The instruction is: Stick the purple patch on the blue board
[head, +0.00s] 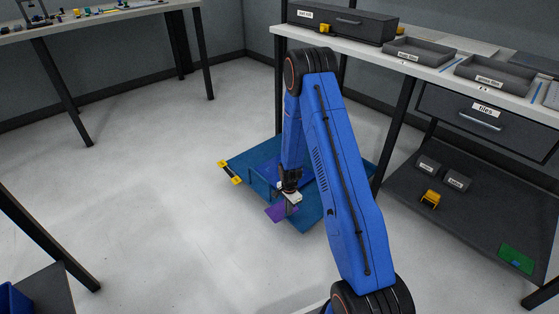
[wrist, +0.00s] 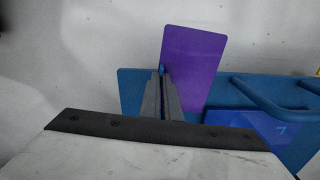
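My gripper (head: 289,191) hangs low over the teal platform on the floor in the head view. The purple patch (head: 277,213) is thin and flat, and shows just below the gripper. In the wrist view the patch (wrist: 197,60) stands up beyond the two narrow fingers (wrist: 163,80), which are close together at its lower left edge. My gripper appears shut on it. The blue board (wrist: 238,123) shows at lower right in the wrist view, a brighter blue panel with a small light mark, partly hidden. The patch is to its left and appears apart from it.
The teal platform (head: 307,214) has yellow-ended parts (head: 230,173) at its left and a raised teal bar (wrist: 262,100). A workbench (head: 425,68) with trays and a lower shelf (head: 470,215) stands at the right. The floor at left is clear.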

